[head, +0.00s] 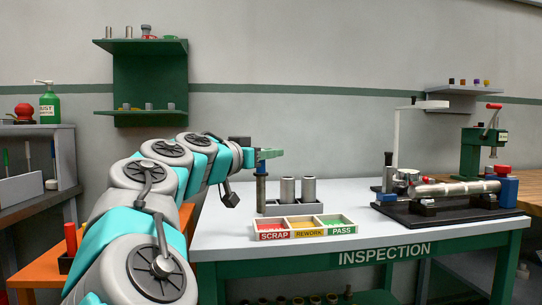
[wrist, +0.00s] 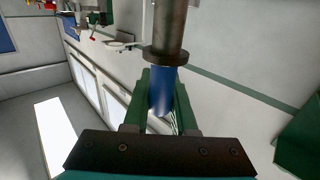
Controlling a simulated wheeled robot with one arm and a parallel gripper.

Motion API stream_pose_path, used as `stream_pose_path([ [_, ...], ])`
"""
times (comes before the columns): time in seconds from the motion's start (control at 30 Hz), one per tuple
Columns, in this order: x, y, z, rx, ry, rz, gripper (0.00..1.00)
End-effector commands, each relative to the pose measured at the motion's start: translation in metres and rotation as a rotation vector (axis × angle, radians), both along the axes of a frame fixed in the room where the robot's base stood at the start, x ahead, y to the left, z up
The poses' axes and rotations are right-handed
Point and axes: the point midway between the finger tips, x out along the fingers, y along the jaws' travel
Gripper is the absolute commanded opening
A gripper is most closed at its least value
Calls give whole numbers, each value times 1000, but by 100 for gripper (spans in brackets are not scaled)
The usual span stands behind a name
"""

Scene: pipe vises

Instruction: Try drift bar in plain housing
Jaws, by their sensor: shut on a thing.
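My gripper (head: 268,154) is shut on the drift bar (head: 261,188), a dark grey cylinder with a blue grip, hanging upright below the fingers. In the wrist view the green fingers (wrist: 161,100) close around the blue grip; the bar's dark collar and shaft (wrist: 168,28) extend past the top edge. The bar's lower end is at the left end of a grey rack (head: 290,209); I cannot tell whether it is in the rack. Two grey cylinders (head: 287,190) (head: 308,190) stand there to its right. A shiny tubular housing (head: 455,188) lies horizontally in a fixture; I cannot tell whether it is plain.
A sorting tray (head: 345,229) labelled SCRAP, REWORK and PASS sits at the front of the inspection table (head: 225,239). The fixture's black base (head: 425,216) occupies the table's right side. A green press (head: 472,155) stands behind it. Bare tabletop lies between rack and fixture.

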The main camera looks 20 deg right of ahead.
Motion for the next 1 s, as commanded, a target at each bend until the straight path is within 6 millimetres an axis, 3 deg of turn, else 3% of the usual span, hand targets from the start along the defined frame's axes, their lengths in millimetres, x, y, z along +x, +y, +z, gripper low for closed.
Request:
stream_pose_path([
  [0.13,10,0,8,0,1,12,0],
  [0.27,34,-7,23,0,-1,34,0],
  [0.47,72,-34,48,5,1,57,0],
  [0.7,100,-83,80,5,-1,62,0],
  [1.0,106,-157,110,4,-1,24,0],
])
